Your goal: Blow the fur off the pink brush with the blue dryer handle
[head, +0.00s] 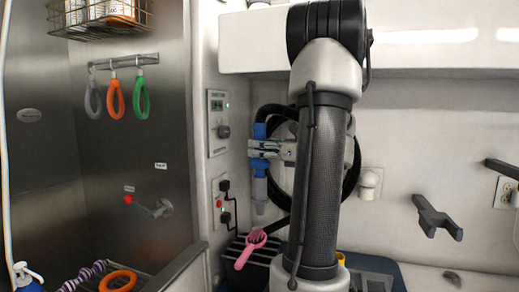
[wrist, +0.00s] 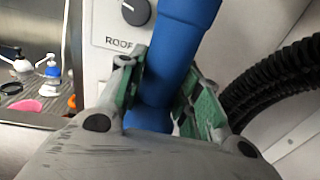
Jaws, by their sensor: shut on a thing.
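The blue dryer handle (head: 260,188) hangs upright in the head view with its pale nozzle pointing down. My gripper (head: 264,150) is shut around the handle's upper part. In the wrist view the green-padded fingers of my gripper (wrist: 160,98) close on both sides of the blue handle (wrist: 182,42). The pink brush (head: 243,257) lies tilted on a dark slatted rack below the nozzle, with a gap between them. Its round head is at the upper right. I cannot make out fur on it at this size.
A black hose (head: 275,112) loops from the handle behind my arm. A wall panel with plugged cords (head: 224,203) stands close on the left. The steel tub (head: 130,190) is further left, with an orange ring (head: 118,281). A dark tuft (head: 452,278) lies on the right counter.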

